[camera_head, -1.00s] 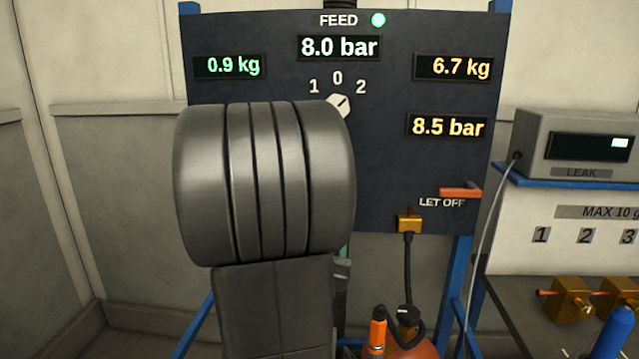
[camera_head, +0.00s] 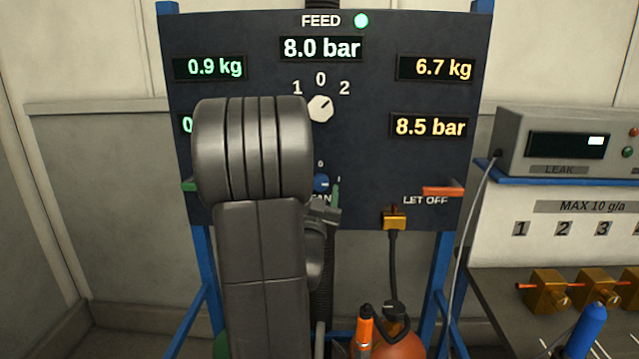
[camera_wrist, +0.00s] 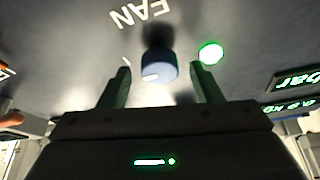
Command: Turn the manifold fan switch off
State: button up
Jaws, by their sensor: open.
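The fan switch is a small blue knob (camera_wrist: 158,66) on the dark panel. In the wrist view it stands just beyond and between the fingers of my gripper (camera_wrist: 160,88), with a gap on both sides. A pale mark shows on its lower left side, and "FAN" is lettered beside it. A green lamp (camera_wrist: 210,53) glows beside the knob. In the head view the knob (camera_head: 321,184) is partly visible behind my arm, with a "0" above it and part of the "FAN" label below. My gripper is open and empty; the arm hides much of it in the head view.
The panel (camera_head: 420,170) also holds a white 1-0-2 selector (camera_head: 320,108) pointing towards 2, and an orange LET OFF lever (camera_head: 443,191). A brass fitting with a hose (camera_head: 394,219) hangs below. The leak meter (camera_head: 560,145) and brass valves (camera_head: 548,291) stand right.

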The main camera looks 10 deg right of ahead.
jog(key=shift+w+d+r, duration=0.2)
jog(key=shift+w+r, duration=0.05)
jog(key=shift+w, duration=0.3)
jog(key=c, duration=1)
